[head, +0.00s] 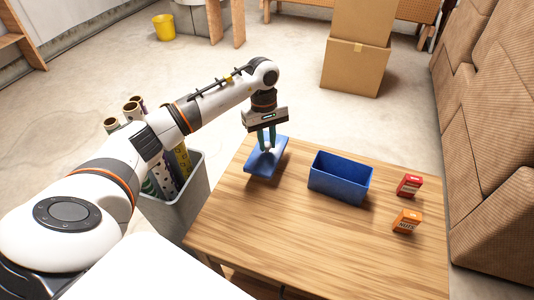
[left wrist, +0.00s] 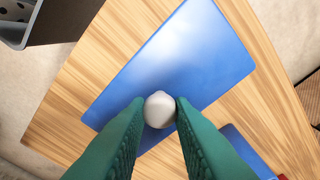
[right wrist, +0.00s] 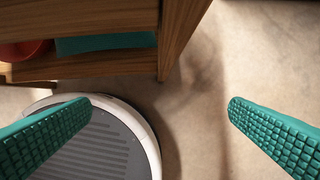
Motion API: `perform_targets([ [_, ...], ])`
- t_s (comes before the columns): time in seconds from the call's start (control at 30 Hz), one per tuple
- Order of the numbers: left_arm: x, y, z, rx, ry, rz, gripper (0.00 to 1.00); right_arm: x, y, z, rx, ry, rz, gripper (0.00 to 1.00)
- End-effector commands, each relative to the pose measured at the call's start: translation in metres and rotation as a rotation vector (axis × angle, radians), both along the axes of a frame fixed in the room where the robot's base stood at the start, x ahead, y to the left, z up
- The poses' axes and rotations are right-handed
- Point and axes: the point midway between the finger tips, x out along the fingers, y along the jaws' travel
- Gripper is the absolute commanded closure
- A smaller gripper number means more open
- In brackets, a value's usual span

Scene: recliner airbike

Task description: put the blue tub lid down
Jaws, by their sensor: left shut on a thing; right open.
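The blue tub lid (head: 257,165) is a flat blue panel with a white knob, at the left end of the wooden table in the head view. It also shows in the left wrist view (left wrist: 185,65). My left gripper (head: 267,143) has its green fingers shut on the white knob (left wrist: 159,109). I cannot tell whether the lid touches the table or hangs just above it. The open blue tub (head: 340,180) stands on the table to the right of the lid, apart from it. My right gripper (right wrist: 160,118) is open and empty, low beside wooden furniture.
A red box (head: 409,185) and an orange box (head: 407,221) stand on the table's right side. The table front (head: 300,245) is clear. A grey bin (head: 190,200) with rolls stands left of the table. A brown recliner (head: 490,130) is at the right.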

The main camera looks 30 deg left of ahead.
Motion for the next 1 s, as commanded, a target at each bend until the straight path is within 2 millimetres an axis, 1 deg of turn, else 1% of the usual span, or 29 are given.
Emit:
perform_targets([
  [0.17, 0.000, 0.000, -0.015, 0.001, 0.001, 0.000, 1.00, -0.001, 0.000, 0.007, 0.000, -0.006, 0.000, 0.00],
  [0.33, 0.000, 0.000, -0.039, 0.000, 0.001, -0.001, 1.00, -0.004, -0.001, 0.020, 0.000, -0.012, -0.001, 0.00],
  [0.4, 0.000, 0.000, -0.042, 0.000, 0.000, -0.001, 1.00, -0.005, -0.001, 0.022, 0.000, -0.012, -0.001, 0.00],
  [0.63, 0.000, 0.000, -0.042, 0.001, -0.001, -0.002, 1.00, -0.005, -0.001, 0.022, 0.000, -0.012, -0.001, 0.00],
  [0.77, 0.000, 0.000, -0.044, 0.001, -0.001, -0.002, 1.00, -0.005, -0.001, 0.026, 0.001, -0.017, -0.002, 0.00],
  [0.8, 0.000, 0.000, -0.044, 0.001, -0.001, -0.002, 0.77, -0.006, -0.001, 0.028, 0.001, -0.018, -0.002, 0.00],
  [0.87, 0.000, 0.000, -0.043, 0.001, -0.001, -0.002, 0.67, -0.006, -0.001, 0.028, 0.001, -0.017, -0.002, 0.00],
  [0.9, 0.000, 0.000, -0.043, 0.001, -0.001, -0.002, 0.61, -0.006, -0.001, 0.028, 0.000, -0.016, -0.002, 0.00],
  [0.93, 0.000, 0.000, -0.043, 0.001, -0.001, -0.002, 0.57, -0.006, -0.001, 0.028, 0.000, -0.016, -0.002, 0.00],
  [1.0, 0.000, 0.000, -0.043, 0.001, -0.001, -0.002, 0.57, -0.006, -0.001, 0.028, 0.000, -0.016, -0.002, 0.00],
])
